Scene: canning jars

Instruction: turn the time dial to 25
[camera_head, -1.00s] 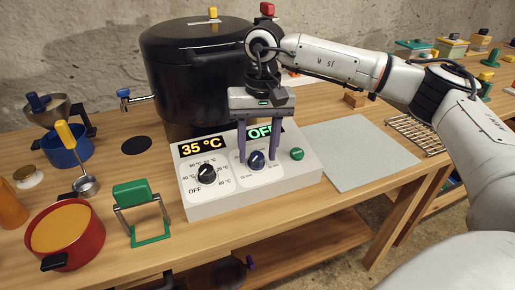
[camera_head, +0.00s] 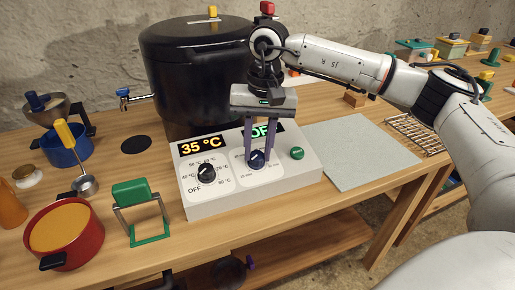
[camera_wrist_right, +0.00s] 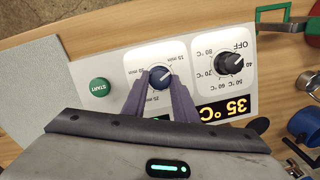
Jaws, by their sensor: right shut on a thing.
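The time dial (camera_head: 257,160) is a dark blue knob on the sloped front of a white control box (camera_head: 225,205). It also shows in the right wrist view (camera_wrist_right: 160,76), where its white pointer mark is visible and minute labels ring it. My right gripper (camera_head: 258,153) comes down from above and is shut on the dial, one finger on each side. The green display above it reads OFF, partly hidden by the fingers. My left gripper is not in view.
A black temperature dial (camera_head: 206,173) sits left of the time dial under a display (camera_head: 201,144) reading 35 °C. A green start button (camera_head: 297,153) is to the right. A large black canner (camera_head: 195,75) stands behind. A grey mat (camera_head: 360,150) lies to the right.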

